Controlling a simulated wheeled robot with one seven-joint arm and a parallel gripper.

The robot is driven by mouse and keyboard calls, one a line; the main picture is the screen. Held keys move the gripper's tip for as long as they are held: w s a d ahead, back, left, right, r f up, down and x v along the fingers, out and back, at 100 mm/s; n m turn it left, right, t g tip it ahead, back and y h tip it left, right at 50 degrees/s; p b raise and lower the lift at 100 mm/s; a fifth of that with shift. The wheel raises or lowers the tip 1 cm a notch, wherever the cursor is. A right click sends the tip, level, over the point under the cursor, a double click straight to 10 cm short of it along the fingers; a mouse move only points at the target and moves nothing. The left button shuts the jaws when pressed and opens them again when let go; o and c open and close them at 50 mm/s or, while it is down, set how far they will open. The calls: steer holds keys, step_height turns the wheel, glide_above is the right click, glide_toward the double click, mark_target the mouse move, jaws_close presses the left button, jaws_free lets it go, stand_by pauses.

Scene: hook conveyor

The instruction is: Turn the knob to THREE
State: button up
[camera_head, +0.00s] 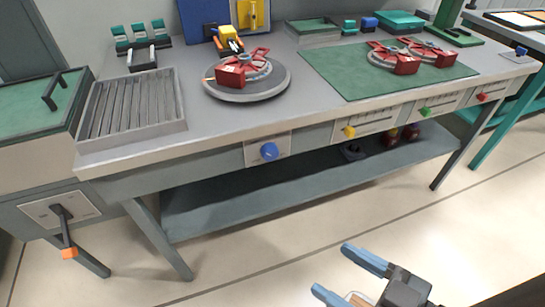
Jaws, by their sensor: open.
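A round blue knob (269,151) sits on a light panel on the front edge of the grey workbench (225,130). Its markings and setting are too small to read. My gripper (347,277) is at the bottom of the view, with two blue-tipped fingers spread apart. It is open, in front of the bench, lower and to the right of the knob, and not touching it. Another small blue knob (520,51) is on a panel at the far right.
Yellow (349,132), green (424,112) and red (483,97) handles line the bench front. A lever with an orange tip (69,253) hangs at the left. A shelf (250,200) lies below the bench. The floor in front is clear.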

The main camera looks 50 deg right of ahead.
steer(key=w+d+f+m+h, duration=0.35)
steer(key=w+d+f, duration=0.2)
steer(key=w, duration=0.45)
steer(key=m+h+p, duration=0.2)
steer(key=h, duration=0.3)
glide_toward(272, 157)
steer(key=w, duration=0.1)
steer(key=shift+g, duration=0.3)
steer(key=x, duration=0.8)
steer(key=shift+w+d+r, duration=0.15)
steer(key=shift+d+r, duration=0.05)
steer(key=shift+r, duration=0.05)
steer(key=c, duration=1)
